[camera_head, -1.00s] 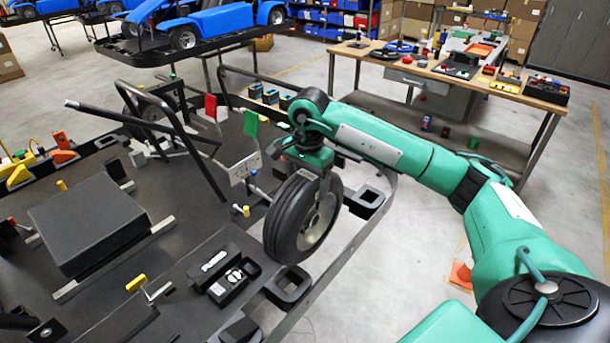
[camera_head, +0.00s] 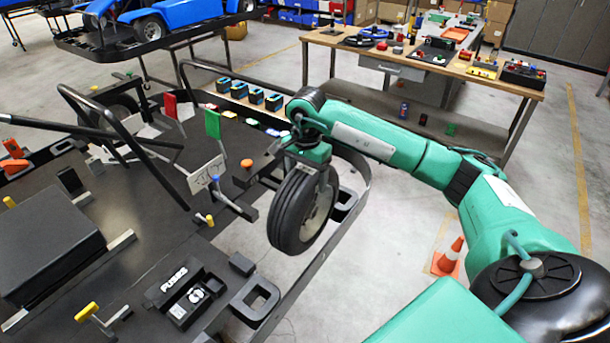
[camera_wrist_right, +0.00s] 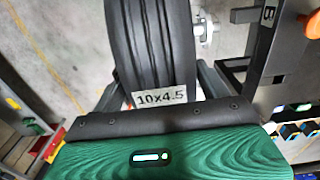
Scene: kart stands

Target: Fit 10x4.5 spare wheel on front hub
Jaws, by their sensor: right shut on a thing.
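The spare wheel (camera_head: 291,212), a black tyre with a grey rim, hangs upright from my right gripper (camera_head: 314,168). In the right wrist view, the wheel (camera_wrist_right: 153,45) carries a white "10x4.5" label, and the fingers of my right gripper (camera_wrist_right: 160,88) lie on either side of the tyre. A silver hub-like part (camera_wrist_right: 206,28) shows just right of the tyre there, apart from it. In the head view the wheel is beside the kart's dark floor (camera_head: 140,250), and I cannot make out the front hub behind it. My left gripper is out of view.
A dark side rail (camera_head: 310,283) runs below the wheel. A black tray (camera_head: 188,297) and a square black frame (camera_head: 255,299) are to its lower left. A green flag (camera_head: 212,123) stands left of my gripper. A wooden workbench (camera_head: 440,68) and a traffic cone (camera_head: 449,256) are at right.

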